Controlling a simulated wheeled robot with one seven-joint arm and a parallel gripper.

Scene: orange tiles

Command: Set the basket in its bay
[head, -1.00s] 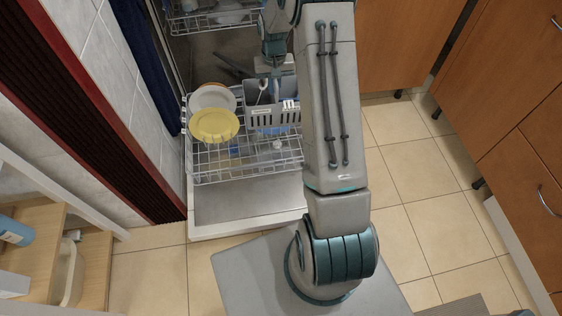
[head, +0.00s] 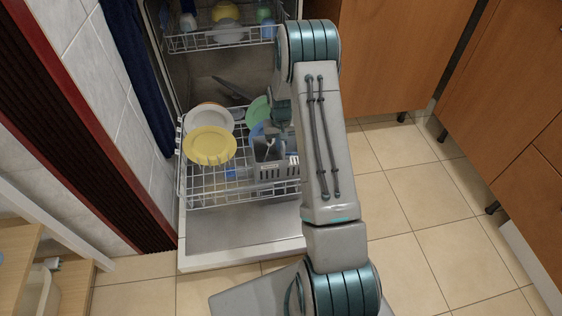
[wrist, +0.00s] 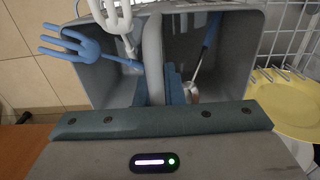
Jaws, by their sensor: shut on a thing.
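The grey cutlery basket (head: 268,172) is at the right of the dishwasher's lower rack (head: 205,188). It also fills much of the wrist view (wrist: 232,75), where a divider splits it in two. A blue fork (wrist: 80,48), a white fork and a blue-handled utensil are in it. My gripper (wrist: 163,92) is shut on the basket's middle part, its fingers reaching down into the basket. In the head view my gripper is partly hidden by my arm. I cannot tell whether the basket's underside touches the rack.
A yellow plate (head: 209,146) and a white plate (head: 215,112) stand at the rack's left, with green and blue dishes behind the basket. The upper rack (head: 222,38) hangs above. The open door (head: 235,232) is clear in front.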

